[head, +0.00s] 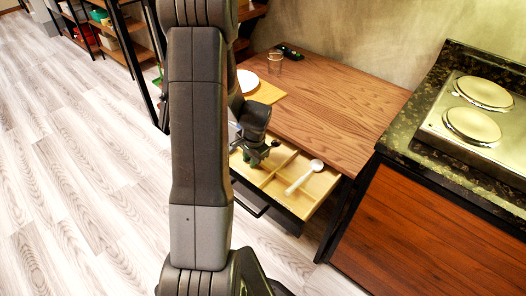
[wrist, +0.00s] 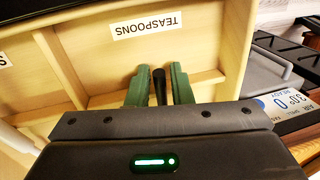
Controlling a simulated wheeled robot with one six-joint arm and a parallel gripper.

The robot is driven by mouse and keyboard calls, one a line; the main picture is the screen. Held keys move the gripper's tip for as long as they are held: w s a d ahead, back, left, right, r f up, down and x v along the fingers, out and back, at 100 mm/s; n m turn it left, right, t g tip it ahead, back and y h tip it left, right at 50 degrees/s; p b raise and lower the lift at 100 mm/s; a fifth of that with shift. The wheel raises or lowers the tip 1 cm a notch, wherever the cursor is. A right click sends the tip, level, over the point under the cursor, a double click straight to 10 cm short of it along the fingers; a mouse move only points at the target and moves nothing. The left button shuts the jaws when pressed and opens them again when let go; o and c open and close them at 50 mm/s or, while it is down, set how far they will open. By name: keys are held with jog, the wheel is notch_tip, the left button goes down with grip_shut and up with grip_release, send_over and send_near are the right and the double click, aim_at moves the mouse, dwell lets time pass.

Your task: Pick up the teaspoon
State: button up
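In the wrist view, the green fingertips of my gripper (wrist: 160,84) stand apart on both sides of a narrow dark handle-like piece (wrist: 159,88). Thin gaps seem to show beside it, and its lower end is hidden behind my gripper. I cannot tell for sure that it is the teaspoon. The label TEASPOONS (wrist: 146,26) appears upside down in the compartment beyond the fingertips. In the head view, my gripper (head: 252,160) is low over the open wooden drawer (head: 283,206). A pale spoon (head: 305,177) lies in another compartment to its right.
The wooden table (head: 330,110) overhangs the drawer and bears a glass (head: 275,62), a white plate (head: 246,80) and a board (head: 268,92). Thin dividers part the drawer. A stove (head: 480,115) stands at right. The wrist view shows a grey device with a display (wrist: 285,103).

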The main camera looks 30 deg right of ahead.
jog(key=shift+c, duration=0.4)
grip_shut()
jog(key=shift+r, duration=0.15)
